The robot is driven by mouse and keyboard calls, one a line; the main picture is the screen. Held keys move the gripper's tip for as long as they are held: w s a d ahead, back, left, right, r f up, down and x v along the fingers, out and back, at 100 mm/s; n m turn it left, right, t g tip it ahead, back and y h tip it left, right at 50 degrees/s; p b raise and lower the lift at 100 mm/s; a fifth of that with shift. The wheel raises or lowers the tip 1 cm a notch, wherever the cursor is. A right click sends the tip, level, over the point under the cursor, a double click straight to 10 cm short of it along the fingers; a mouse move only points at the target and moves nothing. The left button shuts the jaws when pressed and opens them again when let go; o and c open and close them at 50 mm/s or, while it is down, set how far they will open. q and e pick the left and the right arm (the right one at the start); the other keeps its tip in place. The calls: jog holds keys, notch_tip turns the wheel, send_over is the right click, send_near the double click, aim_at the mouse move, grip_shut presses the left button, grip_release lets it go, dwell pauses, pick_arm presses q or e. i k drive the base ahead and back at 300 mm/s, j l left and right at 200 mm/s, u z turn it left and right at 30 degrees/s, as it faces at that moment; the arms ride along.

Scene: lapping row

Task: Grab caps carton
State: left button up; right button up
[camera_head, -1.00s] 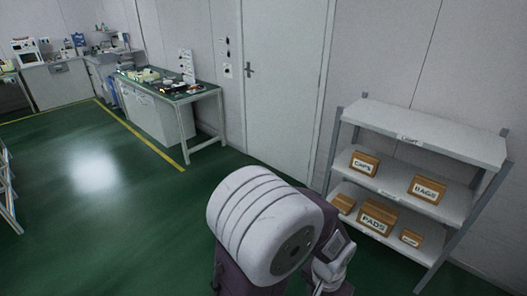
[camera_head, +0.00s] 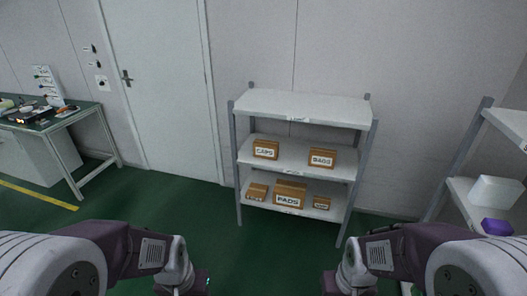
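The caps carton (camera_head: 265,149) is a small brown box with a white CAPS label. It sits at the left end of the middle shelf of a grey rack (camera_head: 300,107) against the wall. My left arm comes in at the lower left and my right arm at the lower right. Both arms are well short of the rack, with floor between. The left gripper (camera_head: 196,286) and the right gripper (camera_head: 334,284) are cut off at the bottom edge, and their fingers do not show clearly.
The bags carton (camera_head: 321,158) shares the middle shelf, to the right. The pads carton (camera_head: 290,193) and two smaller cartons are on the bottom shelf. A second rack with a white bin (camera_head: 496,192) and a purple item stands at right. A workbench (camera_head: 62,120) is at left. Green floor before the rack is clear.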

aim_at(265, 149)
jog(key=i+j+z, duration=0.15)
jog(key=i+j, duration=0.3)
jog(key=i+j+z, duration=0.15)
jog(key=i+j, duration=0.25)
jog(key=j, duration=0.2)
jog(key=i+j+z, duration=0.15)
jog(key=i+j, duration=0.25)
jog(key=j, duration=0.25)
jog(key=i+j+z, duration=0.15)
jog(key=i+j, duration=0.2)
jog(key=j, duration=0.3)
jog(key=i+j+z, duration=0.2)
jog(key=j, duration=0.45)
jog(key=i+j+z, duration=0.15)
jog(key=i+j, duration=0.2)
jog(key=j, duration=0.4)
jog(key=i+j+z, duration=0.15)
jog(key=j, duration=0.6)
jog(key=i+j+z, duration=0.15)
jog(key=j, duration=0.65)
jog(key=i, duration=0.1)
